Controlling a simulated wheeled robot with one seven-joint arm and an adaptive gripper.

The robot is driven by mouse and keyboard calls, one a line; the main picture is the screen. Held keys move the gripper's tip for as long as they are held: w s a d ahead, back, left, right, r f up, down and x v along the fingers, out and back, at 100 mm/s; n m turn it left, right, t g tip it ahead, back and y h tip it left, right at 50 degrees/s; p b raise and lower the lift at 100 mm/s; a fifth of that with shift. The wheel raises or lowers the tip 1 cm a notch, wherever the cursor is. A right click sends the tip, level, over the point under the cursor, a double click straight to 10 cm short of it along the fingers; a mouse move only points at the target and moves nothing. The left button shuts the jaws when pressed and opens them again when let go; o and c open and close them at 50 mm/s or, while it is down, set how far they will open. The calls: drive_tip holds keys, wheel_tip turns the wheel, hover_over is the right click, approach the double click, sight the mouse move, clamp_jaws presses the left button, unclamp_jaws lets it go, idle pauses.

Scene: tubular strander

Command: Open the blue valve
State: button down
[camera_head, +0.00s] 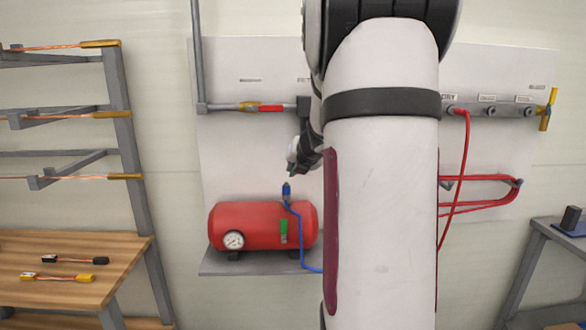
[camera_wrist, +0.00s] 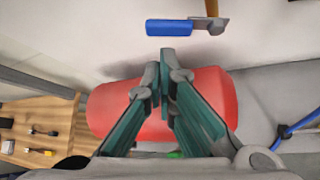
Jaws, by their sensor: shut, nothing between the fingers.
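The blue valve's handle (camera_wrist: 168,27) shows at the top of the wrist view. It lies level and joins a grey pivot at its right end, below a brass-coloured pipe. My gripper (camera_wrist: 165,72) is shut and empty, its fingertips below the blue handle in the picture and apart from it. In the head view my gripper (camera_head: 293,169) is small and partly behind my arm. A blue fitting (camera_head: 286,190) sits just below it, above the red tank; I cannot tell whether it belongs to the valve.
The red tank (camera_head: 262,226) with a gauge rests on a grey shelf, a blue hose (camera_head: 301,245) beside it. A pipe with a red handle (camera_head: 271,108) crosses the panel above. A wooden bench (camera_head: 70,262) stands left. My arm hides the panel's middle.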

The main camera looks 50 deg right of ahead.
drive_tip(key=x, duration=0.3)
drive_tip(key=shift+w+d+f+b, duration=0.1)
drive_tip(key=shift+d+f+b, duration=0.1)
drive_tip(key=shift+b, duration=0.1)
drive_tip(key=shift+d+r, duration=0.1)
drive_tip(key=shift+r, duration=0.05)
